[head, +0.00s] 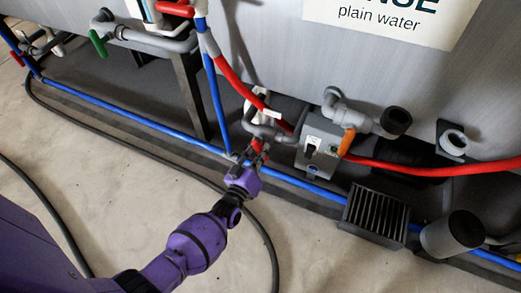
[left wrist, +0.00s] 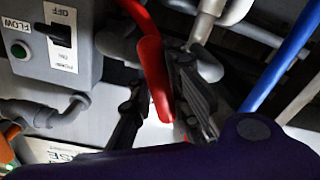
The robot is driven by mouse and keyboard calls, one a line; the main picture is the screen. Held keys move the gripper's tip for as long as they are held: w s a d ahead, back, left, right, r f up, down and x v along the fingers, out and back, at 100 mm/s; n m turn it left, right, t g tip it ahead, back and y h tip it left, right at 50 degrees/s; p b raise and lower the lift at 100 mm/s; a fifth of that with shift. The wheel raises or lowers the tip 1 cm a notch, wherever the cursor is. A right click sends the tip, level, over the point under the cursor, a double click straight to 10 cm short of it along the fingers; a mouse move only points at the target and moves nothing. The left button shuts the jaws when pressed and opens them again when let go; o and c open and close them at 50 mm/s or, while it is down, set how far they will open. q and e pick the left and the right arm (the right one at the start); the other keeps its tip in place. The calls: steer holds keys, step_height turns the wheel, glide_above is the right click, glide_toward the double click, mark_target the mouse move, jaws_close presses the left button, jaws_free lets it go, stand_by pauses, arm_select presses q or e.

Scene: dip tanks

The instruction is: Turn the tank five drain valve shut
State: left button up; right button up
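A red lever handle (head: 257,147) sits on grey pipework low in front of the tank marked "plain water" (head: 400,60); no tank number is readable. My left gripper (head: 255,160) reaches it from the front. In the left wrist view the red handle (left wrist: 152,72) hangs between the two dark fingers of the gripper (left wrist: 158,90). The handle lies close to the right finger, with a gap to the left finger, so the gripper looks open around it. Contact with the right finger cannot be told. My right gripper is in neither view.
A grey switch box (head: 318,140) and an orange-handled valve (head: 346,141) stand just right. A blue pipe (head: 140,122) runs along the floor, and a red hose (head: 440,170) leads right. A black grate (head: 375,214) and a green-handled valve (head: 98,43) are farther off.

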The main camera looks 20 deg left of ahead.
arm_select(q)
jaws_close()
steer(key=shift+f+m, duration=0.1)
steer(key=shift+m, duration=2.7)
steer(key=o, duration=0.8)
jaws_free()
steer(key=shift+c, duration=0.2)
steer(key=shift+s, duration=0.15)
steer(key=s, duration=1.1)
steer(key=shift+s+a, duration=0.15)
steer(key=shift+s, duration=0.25)
